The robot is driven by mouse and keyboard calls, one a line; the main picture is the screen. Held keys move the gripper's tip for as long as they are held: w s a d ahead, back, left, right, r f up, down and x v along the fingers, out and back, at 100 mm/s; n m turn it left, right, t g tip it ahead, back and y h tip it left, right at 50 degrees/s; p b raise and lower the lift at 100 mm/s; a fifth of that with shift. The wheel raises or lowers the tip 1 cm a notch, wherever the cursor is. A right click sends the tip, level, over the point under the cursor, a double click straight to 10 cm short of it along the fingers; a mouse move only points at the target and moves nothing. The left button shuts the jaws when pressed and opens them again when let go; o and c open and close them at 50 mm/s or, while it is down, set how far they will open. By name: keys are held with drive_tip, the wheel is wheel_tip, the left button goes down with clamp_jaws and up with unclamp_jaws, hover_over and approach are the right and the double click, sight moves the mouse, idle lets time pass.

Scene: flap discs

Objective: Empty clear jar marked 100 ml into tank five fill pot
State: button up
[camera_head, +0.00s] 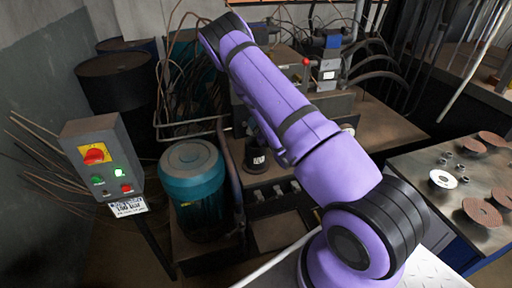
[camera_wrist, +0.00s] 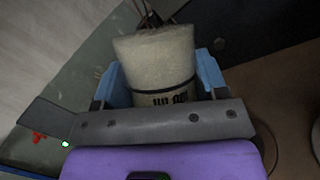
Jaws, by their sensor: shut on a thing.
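My gripper (camera_wrist: 160,78) shows in the wrist view, with its blue fingers on either side of a pale, cloudy jar (camera_wrist: 155,52). It is shut on the jar. The jar has a dark line round it and dark printed marks near the gripper's palm; they look upside down, and I cannot read them surely. I cannot tell how full the jar is. In the head view my arm hides the gripper and the jar. A dark round pot (camera_head: 262,158) with a small white label stands on the machine bench beside my arm; I cannot read its label.
A teal-topped motor (camera_head: 192,172) stands left of the bench. A grey switch box (camera_head: 101,157) with a red knob and lit buttons stands at the left. A metal table (camera_head: 440,200) at the right holds brown discs (camera_head: 482,211) and small nuts. Cables and hoses crowd the back.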

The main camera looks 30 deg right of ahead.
idle(0.3)
drive_tip(key=shift+w+d+r+m+g+h, duration=0.15)
drive_tip(key=shift+d+m+g, duration=0.1)
drive_tip(key=shift+d+m, duration=0.25)
drive_tip(key=shift+w+d+f+m+g+h, duration=0.15)
drive_tip(key=shift+d+m+g, duration=0.1)
drive_tip(key=shift+m, duration=0.45)
drive_tip(key=shift+d+m, duration=0.2)
drive_tip(key=shift+m, duration=0.2)
drive_tip(key=shift+w+a+f+g, duration=0.1)
drive_tip(key=shift+f+g, duration=0.05)
drive_tip(key=shift+g, duration=0.25)
